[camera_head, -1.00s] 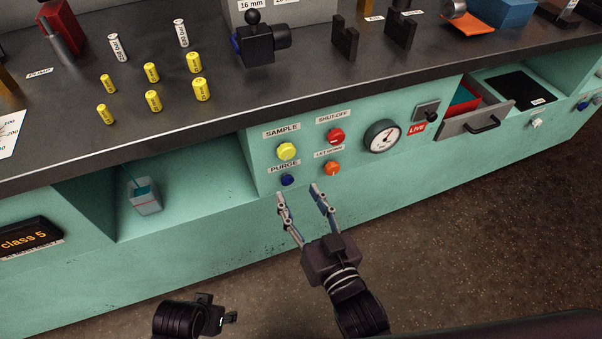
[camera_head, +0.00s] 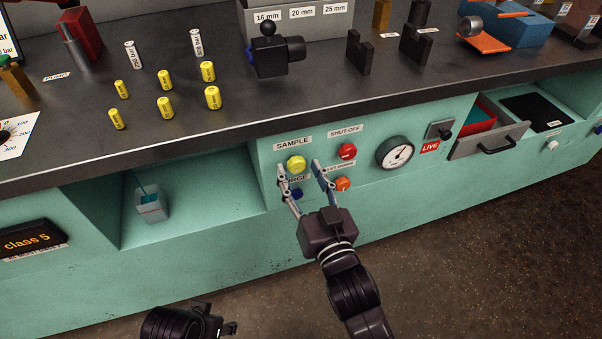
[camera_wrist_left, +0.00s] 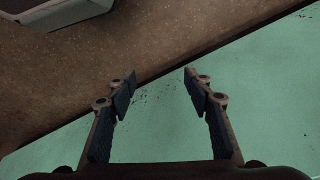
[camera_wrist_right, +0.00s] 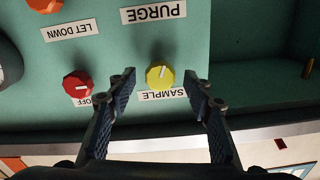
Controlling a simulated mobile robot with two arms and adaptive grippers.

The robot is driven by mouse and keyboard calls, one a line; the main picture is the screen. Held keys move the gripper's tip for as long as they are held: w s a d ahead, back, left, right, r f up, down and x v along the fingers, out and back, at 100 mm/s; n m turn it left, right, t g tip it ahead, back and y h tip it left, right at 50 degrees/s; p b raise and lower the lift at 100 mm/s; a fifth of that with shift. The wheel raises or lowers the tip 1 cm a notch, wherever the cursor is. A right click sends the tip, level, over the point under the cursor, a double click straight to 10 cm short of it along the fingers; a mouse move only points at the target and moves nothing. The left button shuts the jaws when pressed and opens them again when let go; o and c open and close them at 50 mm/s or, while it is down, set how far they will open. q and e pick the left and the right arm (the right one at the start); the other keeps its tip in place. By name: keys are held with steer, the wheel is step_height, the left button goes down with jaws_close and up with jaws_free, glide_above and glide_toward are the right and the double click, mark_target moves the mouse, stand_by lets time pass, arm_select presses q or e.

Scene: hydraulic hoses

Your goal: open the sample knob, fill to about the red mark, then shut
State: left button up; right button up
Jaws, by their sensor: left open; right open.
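The yellow sample knob (camera_head: 296,164) is on the green panel under the SAMPLE label. My right gripper (camera_head: 299,172) is open, with its fingertips at either side of the knob in the head view. The right wrist view, upside down, shows the knob (camera_wrist_right: 160,76) between the open fingers; I cannot tell whether they touch it. A small pale container (camera_head: 150,207) with teal in or on it stands in the recess to the left; no red mark can be made out. My left gripper (camera_wrist_left: 159,78) is open and empty near the cabinet's lower front.
The red shut-off knob (camera_head: 347,151) and orange let-down knob (camera_head: 342,184) are close right of my right fingers. The blue purge knob (camera_head: 297,194) is just below. A gauge (camera_head: 394,153) and an open drawer (camera_head: 488,141) are further right.

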steer(key=c, duration=1.2)
steer(key=shift+o, duration=0.2)
steer(key=n+p, duration=0.2)
steer(key=p, duration=0.1)
steer(key=shift+r+n, duration=0.15)
steer(key=shift+n, duration=0.15)
arm_select(q)
steer(key=s+f+p, duration=0.1)
steer(key=s+f, duration=0.2)
steer(key=f, duration=0.5)
steer(key=s+f+g+p, duration=0.1)
steer(key=s+f, duration=0.1)
steer(key=f, duration=0.6)
steer(key=shift+s+a+f, duration=0.25)
steer(key=shift+s+a, duration=0.05)
steer(key=shift+s, duration=0.1)
arm_select(e)
steer(key=shift+n, duration=1.2)
steer(key=o, duration=1.2)
steer(key=shift+c, duration=0.2)
